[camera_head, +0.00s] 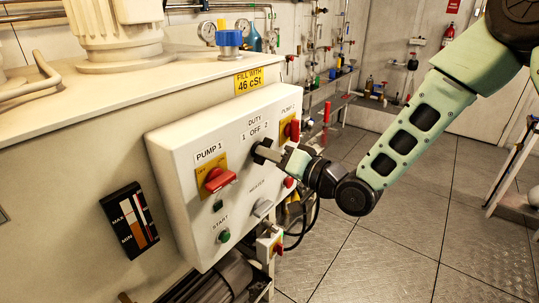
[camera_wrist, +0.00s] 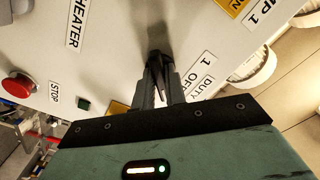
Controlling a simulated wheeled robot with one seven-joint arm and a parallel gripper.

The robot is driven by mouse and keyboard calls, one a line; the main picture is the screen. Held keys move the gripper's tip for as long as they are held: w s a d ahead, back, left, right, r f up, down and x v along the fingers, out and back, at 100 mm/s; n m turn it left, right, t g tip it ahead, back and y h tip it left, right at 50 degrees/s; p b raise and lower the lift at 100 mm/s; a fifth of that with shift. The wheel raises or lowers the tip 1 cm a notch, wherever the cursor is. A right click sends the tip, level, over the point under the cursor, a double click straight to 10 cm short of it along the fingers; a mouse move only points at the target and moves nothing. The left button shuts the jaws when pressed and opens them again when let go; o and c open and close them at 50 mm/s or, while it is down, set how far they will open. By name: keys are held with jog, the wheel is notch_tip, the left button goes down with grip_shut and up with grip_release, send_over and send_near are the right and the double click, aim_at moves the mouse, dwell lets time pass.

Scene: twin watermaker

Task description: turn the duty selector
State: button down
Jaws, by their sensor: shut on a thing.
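The duty selector is a small dark knob (camera_wrist: 155,56) on the front of the white control box (camera_head: 165,165), under the label DUTY with 1, OFF and 2. My gripper (camera_head: 262,152) reaches it from the right in the head view. In the wrist view my gripper (camera_wrist: 160,78) has its fingers close together around the knob, shut on it. The fingers hide most of the knob, so I cannot tell which position it points to.
The red PUMP 1 switch (camera_head: 218,179) is left of my gripper, and the red PUMP 2 switch (camera_head: 293,130) is close behind it. A heater switch (camera_head: 263,207) and green start button (camera_head: 224,236) sit below. A red stop button (camera_wrist: 18,84) shows in the wrist view. The floor (camera_head: 400,240) at right is clear.

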jog(key=c, duration=1.4)
grip_release()
jog(key=shift+c, duration=0.2)
jog(key=p+v, duration=1)
jog(key=v, duration=0.7)
jog(key=shift+d, duration=0.2)
jog(key=shift+s, duration=0.15)
